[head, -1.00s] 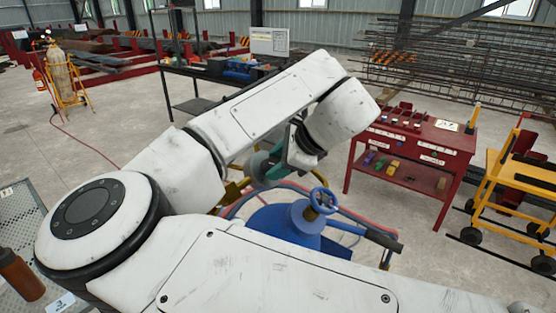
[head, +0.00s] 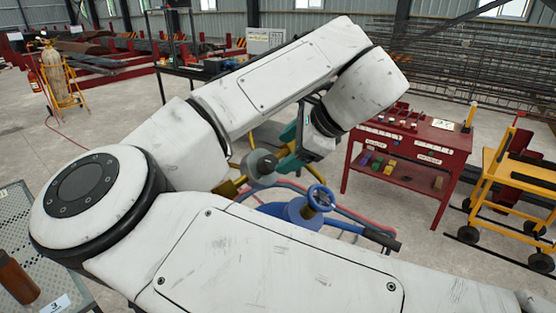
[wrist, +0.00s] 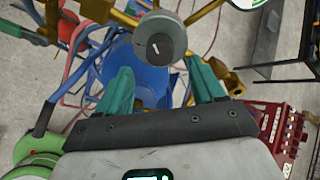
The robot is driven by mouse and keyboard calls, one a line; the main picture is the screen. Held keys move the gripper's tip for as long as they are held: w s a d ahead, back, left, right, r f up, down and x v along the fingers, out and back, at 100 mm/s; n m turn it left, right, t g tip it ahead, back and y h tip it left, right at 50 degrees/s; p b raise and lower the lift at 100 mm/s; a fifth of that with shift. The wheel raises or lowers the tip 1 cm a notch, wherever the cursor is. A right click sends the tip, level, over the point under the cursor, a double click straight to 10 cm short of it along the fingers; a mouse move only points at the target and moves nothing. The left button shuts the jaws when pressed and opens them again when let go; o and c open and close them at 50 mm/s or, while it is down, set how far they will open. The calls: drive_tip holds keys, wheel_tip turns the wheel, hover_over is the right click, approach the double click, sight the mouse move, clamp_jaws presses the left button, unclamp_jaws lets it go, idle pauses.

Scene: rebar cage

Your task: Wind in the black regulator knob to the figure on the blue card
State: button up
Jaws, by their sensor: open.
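The black regulator knob (wrist: 158,47) has a white pointer mark and sits on a round grey body near the top of the wrist view. The grey body (head: 261,163) also shows in the head view, beside my fingers. My gripper (wrist: 158,67) has teal fingers spread apart, one on each side below the knob, with nothing held between them. In the head view my gripper (head: 284,148) is partly hidden by my own arm. I cannot make out the blue card or its figure. A pale card marked 3 (head: 60,303) lies at the lower left.
A blue handwheel (head: 320,197) stands just right of the regulator, with pipes and hoses around it. A red workbench (head: 410,180) and a yellow cart (head: 510,195) stand to the right. A grey perforated surface (head: 22,225) is at the left. Concrete floor between is open.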

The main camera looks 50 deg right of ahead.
drive_tip(key=shift+v, duration=2.7)
